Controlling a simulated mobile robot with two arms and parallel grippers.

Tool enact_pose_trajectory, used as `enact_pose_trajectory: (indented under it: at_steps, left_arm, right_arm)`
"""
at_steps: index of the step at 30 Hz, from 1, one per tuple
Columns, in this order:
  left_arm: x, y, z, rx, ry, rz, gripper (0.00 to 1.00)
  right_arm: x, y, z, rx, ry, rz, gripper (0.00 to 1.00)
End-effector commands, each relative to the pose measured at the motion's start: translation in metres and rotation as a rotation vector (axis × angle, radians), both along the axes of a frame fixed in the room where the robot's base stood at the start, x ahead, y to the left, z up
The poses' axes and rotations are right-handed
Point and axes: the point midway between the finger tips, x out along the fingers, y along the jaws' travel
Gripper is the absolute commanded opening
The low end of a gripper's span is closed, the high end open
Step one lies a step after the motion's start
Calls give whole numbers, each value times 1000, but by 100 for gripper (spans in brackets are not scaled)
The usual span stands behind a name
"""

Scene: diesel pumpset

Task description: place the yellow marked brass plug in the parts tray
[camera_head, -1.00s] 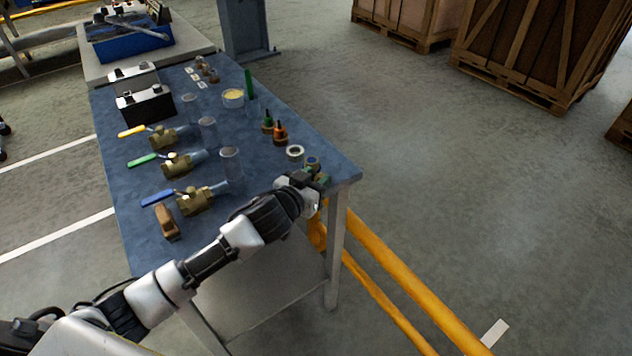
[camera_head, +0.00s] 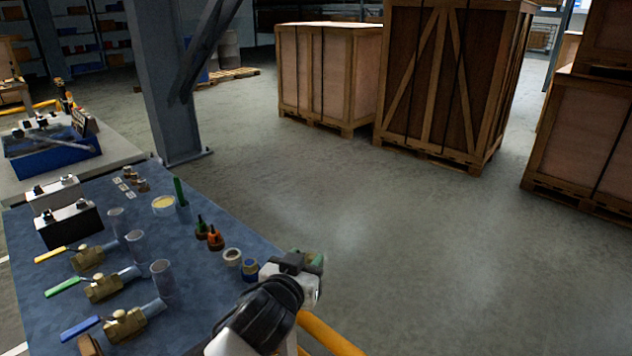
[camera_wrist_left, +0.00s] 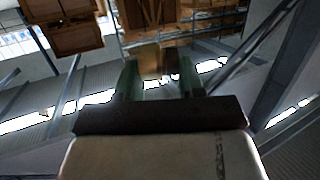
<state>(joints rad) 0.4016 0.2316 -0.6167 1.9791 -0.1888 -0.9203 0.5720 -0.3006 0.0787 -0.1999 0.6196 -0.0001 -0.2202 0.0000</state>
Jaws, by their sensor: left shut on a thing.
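My left gripper (camera_head: 312,262) is at the table's near right corner, just right of the tape rolls, with green fingers. In the left wrist view its fingers (camera_wrist_left: 160,78) are shut on a small brass-coloured piece (camera_wrist_left: 149,58), taken to be the brass plug. Its yellow mark cannot be made out. In the head view the piece is mostly hidden by the gripper. A blue tray-like box (camera_head: 52,160) with tools stands on the pale table at the far left; I cannot tell whether it is the parts tray. My right gripper is out of view.
The blue table (camera_head: 200,285) holds several brass valves (camera_head: 104,288), clear cylinders (camera_head: 162,278), two bottles (camera_head: 215,238), tape rolls (camera_head: 232,257) and two black-and-white boxes (camera_head: 68,224). A steel column (camera_head: 165,90) stands behind. Wooden crates (camera_head: 440,80) stand beyond open floor.

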Motion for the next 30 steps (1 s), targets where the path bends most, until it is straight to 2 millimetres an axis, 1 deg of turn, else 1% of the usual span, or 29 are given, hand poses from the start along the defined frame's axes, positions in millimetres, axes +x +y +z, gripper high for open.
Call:
enact_pose_trajectory:
  at_steps: [2, 5, 8, 12, 18, 21, 25, 30]
  left_arm:
    - [-7, 4, -5, -1, 4, 6, 7]
    - [-23, 14, -17, -2, 8, 26, 7]
    - [-47, 32, -31, -2, 10, 62, 7]
    - [-87, 63, -48, -1, 10, 127, 7]
    - [-139, 103, -58, 2, 6, 212, 7]
    - [-159, 116, -59, 1, 4, 240, 7]
    - [-174, 127, -59, 0, 2, 261, 7]
    - [-180, 132, -59, -4, 0, 272, 7]
  right_arm:
    - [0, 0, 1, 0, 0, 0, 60]
    - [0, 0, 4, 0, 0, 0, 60]
    - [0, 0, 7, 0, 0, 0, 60]
    - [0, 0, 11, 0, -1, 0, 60]
    - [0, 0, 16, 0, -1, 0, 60]
    - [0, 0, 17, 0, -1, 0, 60]
    - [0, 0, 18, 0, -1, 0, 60]
    - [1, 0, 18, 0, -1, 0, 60]
